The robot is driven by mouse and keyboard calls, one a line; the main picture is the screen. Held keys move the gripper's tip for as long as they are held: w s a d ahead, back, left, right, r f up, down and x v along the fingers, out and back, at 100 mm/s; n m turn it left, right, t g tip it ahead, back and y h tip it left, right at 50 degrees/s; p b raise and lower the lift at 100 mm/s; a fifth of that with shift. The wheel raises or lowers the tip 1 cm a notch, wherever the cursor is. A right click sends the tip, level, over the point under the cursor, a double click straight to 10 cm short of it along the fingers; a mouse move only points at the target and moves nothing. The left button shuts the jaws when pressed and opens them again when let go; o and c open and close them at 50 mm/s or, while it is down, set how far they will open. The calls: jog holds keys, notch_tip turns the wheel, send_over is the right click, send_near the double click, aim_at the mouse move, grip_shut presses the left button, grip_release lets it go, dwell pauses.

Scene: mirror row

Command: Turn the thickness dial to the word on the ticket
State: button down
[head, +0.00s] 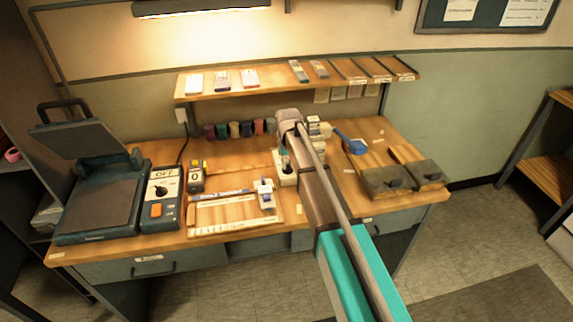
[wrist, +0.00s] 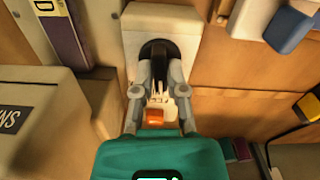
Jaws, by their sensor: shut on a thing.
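A cream box (head: 287,178) stands mid-bench, partly hidden by my arm in the head view. In the wrist view the same box (wrist: 160,20) carries a round black knob (wrist: 158,48). My gripper (wrist: 160,72) has its grey fingers shut on the sides of this knob. An orange part (wrist: 155,115) shows between the fingers, nearer the palm. The knob's pointer and the words around it are hidden or too small to read. Another dial (head: 162,188), near the word OFF, is on the teal control box at left. I cannot tell which paper is the ticket.
A heat press (head: 95,205) stands at the left. A wooden frame board (head: 235,228) lies left of my arm. Grey-topped blocks (head: 388,180) lie at the right. A shelf (head: 300,82) with cards and hanging slips runs above the bench.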

jog(key=shift+s+m, duration=0.15)
jog(key=shift+m, duration=0.45)
jog(key=c, duration=0.7)
grip_release()
jog(key=shift+r, duration=0.1)
